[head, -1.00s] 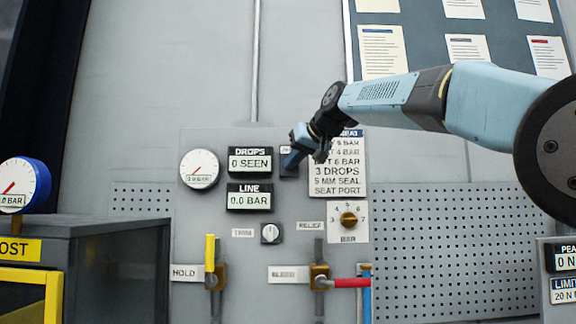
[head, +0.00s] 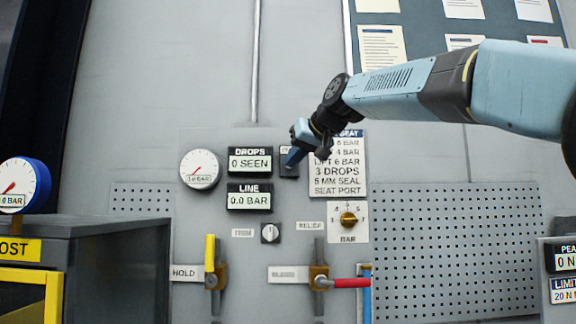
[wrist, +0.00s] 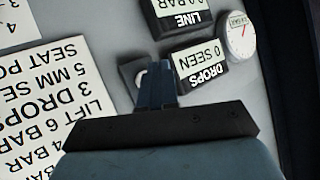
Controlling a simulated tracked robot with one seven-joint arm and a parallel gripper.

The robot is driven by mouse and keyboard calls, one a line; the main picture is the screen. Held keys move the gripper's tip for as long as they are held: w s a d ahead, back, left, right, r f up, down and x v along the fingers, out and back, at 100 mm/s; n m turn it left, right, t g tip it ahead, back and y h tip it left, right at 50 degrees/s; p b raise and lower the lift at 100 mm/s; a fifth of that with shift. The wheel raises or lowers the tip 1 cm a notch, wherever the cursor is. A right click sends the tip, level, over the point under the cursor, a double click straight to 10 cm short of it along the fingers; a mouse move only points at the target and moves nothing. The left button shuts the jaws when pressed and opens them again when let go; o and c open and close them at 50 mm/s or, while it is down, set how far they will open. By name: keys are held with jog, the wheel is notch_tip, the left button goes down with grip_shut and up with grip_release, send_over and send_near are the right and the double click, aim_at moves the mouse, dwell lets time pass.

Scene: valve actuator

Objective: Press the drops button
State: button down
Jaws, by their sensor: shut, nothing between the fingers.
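The drops button is on a small dark plate (head: 289,173) just right of the DROPS display (head: 250,160), which reads 0 SEEN. In the wrist view the pale round button (wrist: 139,78) shows partly, beside and behind my fingertips. My gripper (head: 291,161) is shut and empty, its fingers angled down-left in front of the plate. In the wrist view my gripper (wrist: 157,70) overlaps the plate's edge and covers part of the button. I cannot tell whether the tips touch it.
The LINE display (head: 249,197) reads 0.0 BAR below DROPS. A round gauge (head: 200,169) is at the left. A printed notice (head: 338,170) is close right of the plate. A small knob (head: 270,233), yellow lever (head: 210,255) and red-handled lever (head: 345,283) sit lower.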

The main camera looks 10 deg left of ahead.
jog(key=shift+s+d, duration=0.2)
jog(key=shift+s, duration=0.6)
jog(key=shift+s+d, duration=0.15)
jog(key=shift+s, duration=0.65)
jog(key=s+d+f+m+h, duration=0.2)
jog(key=s+d+f+h, duration=0.15)
jog(key=d+f, duration=0.7)
jog(key=s+d+f+m+h, duration=0.2)
jog(key=s+d+f, duration=0.2)
jog(key=d+f, duration=0.65)
jog(key=s+d+f+m+g+h, duration=0.2)
jog(key=s+d+f+m+h, duration=0.1)
jog(key=s+d+f, duration=1.3)
notch_tip(320, 180, down, 3)
jog(key=shift+s+d+f+m+h, duration=0.1)
jog(key=shift+s+d+m+h, duration=0.2)
jog(key=shift+d+h, duration=0.25)
